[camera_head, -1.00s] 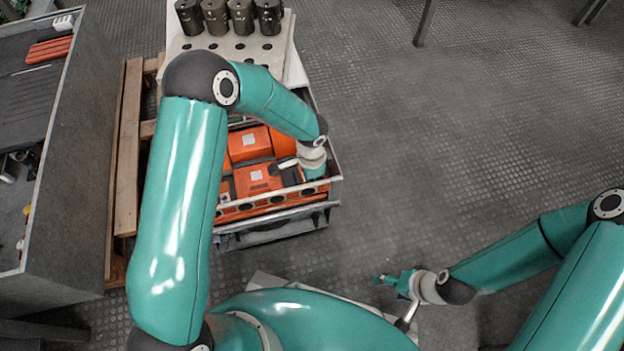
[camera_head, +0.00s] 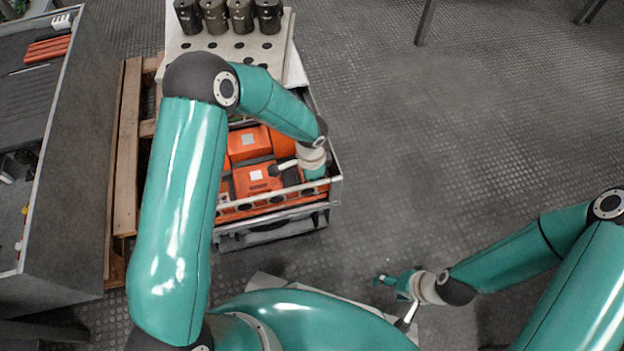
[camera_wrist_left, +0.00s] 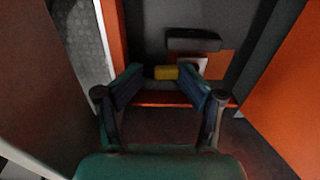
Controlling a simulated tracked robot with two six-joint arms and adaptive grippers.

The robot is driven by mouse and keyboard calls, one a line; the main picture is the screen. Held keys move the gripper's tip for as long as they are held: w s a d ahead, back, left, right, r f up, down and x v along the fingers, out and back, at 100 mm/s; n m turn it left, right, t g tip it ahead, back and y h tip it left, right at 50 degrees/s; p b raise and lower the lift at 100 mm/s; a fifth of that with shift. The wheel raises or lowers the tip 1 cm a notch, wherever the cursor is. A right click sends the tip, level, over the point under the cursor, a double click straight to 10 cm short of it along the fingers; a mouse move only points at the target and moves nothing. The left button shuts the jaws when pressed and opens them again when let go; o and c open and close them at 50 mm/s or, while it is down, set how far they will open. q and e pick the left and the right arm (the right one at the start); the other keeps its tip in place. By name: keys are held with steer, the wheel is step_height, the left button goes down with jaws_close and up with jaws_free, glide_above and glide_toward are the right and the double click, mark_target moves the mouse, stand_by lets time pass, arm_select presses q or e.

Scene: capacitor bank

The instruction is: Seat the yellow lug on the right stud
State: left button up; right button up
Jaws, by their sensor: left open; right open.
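A small yellow piece (camera_wrist_left: 166,72), which looks like the yellow lug, shows in the left wrist view between and just past my left fingertips. I cannot tell whether they touch it. My left gripper (camera_wrist_left: 163,78) is open, reaching into the orange unit. In the head view the left gripper is mostly hidden by its wrist, over the right part of the orange capacitor bank (camera_head: 250,143). I cannot make out the right stud. My right gripper (camera_head: 389,281) is open and empty over the floor, well right of the bank.
Orange walls (camera_wrist_left: 287,90) stand close on both sides of the left gripper, with a dark block (camera_wrist_left: 193,40) ahead. A plate with several dark cylinders (camera_head: 240,15) lies behind the bank. A grey bench (camera_head: 62,190) stands at left. The floor (camera_head: 450,130) at right is clear.

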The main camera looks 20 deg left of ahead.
arm_select(q)
steer(key=shift+s+d+f, duration=0.3)
steer(key=shift+s+f, duration=0.05)
steer(key=shift+s, duration=0.35)
step_height(320, 180, up, 13)
steer(key=w, duration=0.1)
steer(key=shift+a+f, duration=0.2)
steer(key=shift+a, duration=0.1)
